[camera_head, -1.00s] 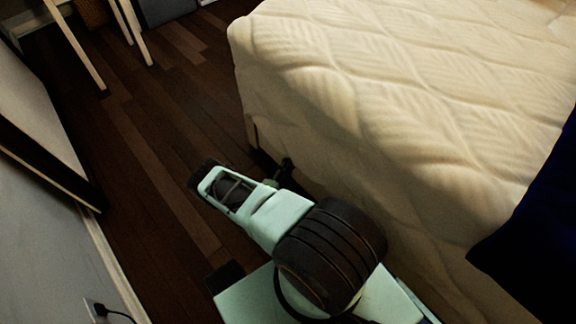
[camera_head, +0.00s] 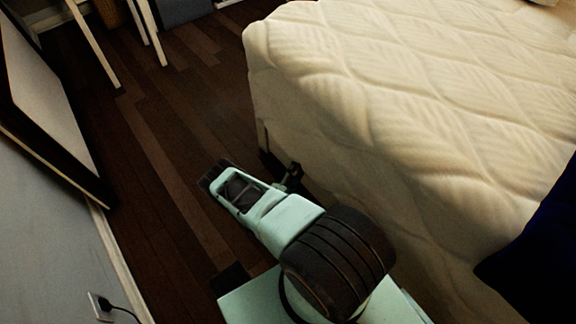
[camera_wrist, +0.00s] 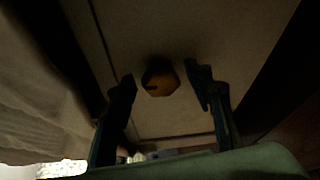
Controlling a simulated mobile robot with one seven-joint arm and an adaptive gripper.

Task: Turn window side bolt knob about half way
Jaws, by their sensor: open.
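In the wrist view, a dull orange, faceted knob (camera_wrist: 160,82) sits on a plain pale panel (camera_wrist: 200,30). I take it for the bolt knob, but the picture is dark. My gripper (camera_wrist: 161,79) is open, with one dark finger to the left and one to the right of the knob. Gaps show on both sides, and the fingers do not seem to touch it. How far the fingertips are from the panel I cannot tell. In the head view, my arm hangs low beside the bed; the knob cannot be made out there.
The bed (camera_head: 400,100) with a cream quilted cover is right of my arm, with a dark blue cloth (camera_head: 535,255) on it. A dark-framed panel (camera_head: 50,110) leans at the left wall, above a plugged outlet (camera_head: 100,305). Bare wood floor (camera_head: 160,150) lies between.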

